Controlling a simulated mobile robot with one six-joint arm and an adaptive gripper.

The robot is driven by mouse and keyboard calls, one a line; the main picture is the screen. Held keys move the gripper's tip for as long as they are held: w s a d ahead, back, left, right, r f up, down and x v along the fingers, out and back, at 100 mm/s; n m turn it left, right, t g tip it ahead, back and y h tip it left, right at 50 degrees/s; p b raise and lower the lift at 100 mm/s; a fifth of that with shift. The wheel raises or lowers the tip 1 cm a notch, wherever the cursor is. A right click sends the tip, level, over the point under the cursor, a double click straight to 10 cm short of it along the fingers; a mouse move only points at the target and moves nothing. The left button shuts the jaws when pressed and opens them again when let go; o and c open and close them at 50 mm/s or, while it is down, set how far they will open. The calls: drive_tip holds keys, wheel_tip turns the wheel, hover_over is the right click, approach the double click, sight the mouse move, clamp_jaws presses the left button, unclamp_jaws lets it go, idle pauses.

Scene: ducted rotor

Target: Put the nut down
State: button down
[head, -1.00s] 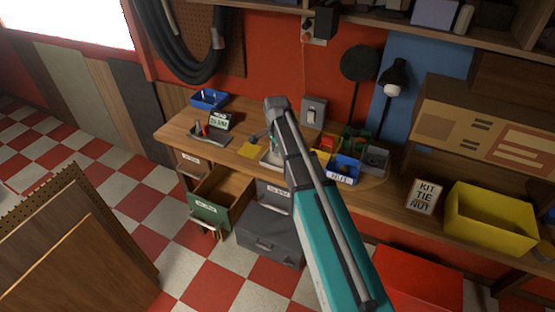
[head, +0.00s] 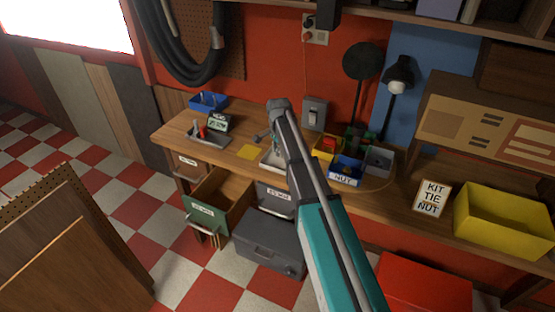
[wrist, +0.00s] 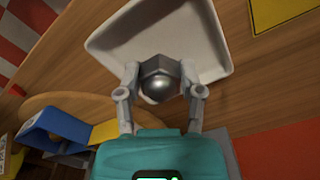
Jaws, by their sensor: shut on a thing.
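A grey metal nut with a hexagonal body and a rounded dome (wrist: 157,84) shows in the wrist view. My gripper (wrist: 160,72) is shut on it, one finger on each side. The nut is over a shallow white tray (wrist: 112,45); I cannot tell whether it touches the tray's floor. In the head view, the tray (head: 267,160) lies on the wooden workbench (head: 232,163), and my arm hides much of it and the nut.
A blue bin labelled NUT (head: 345,172) stands right of my arm, with a grey bin (head: 378,160) beside it. A yellow square (head: 251,152) lies left of the tray. A green drawer (head: 207,213) stands open below the bench. A lamp (head: 398,80) stands behind.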

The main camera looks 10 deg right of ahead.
sight(279, 162)
drive_tip(key=shift+w, duration=0.1)
drive_tip(key=shift+w+d+f+b, duration=0.1)
drive_tip(key=shift+w+f+b, duration=0.2)
drive_tip(key=shift+f+b, duration=1.7)
drive_tip(key=shift+f, duration=0.15)
drive_tip(key=shift+c, duration=1.1)
unclamp_jaws()
wheel_tip(279, 162, up, 12)
drive_tip(key=p, duration=1.2)
drive_tip(key=shift+r, duration=0.2)
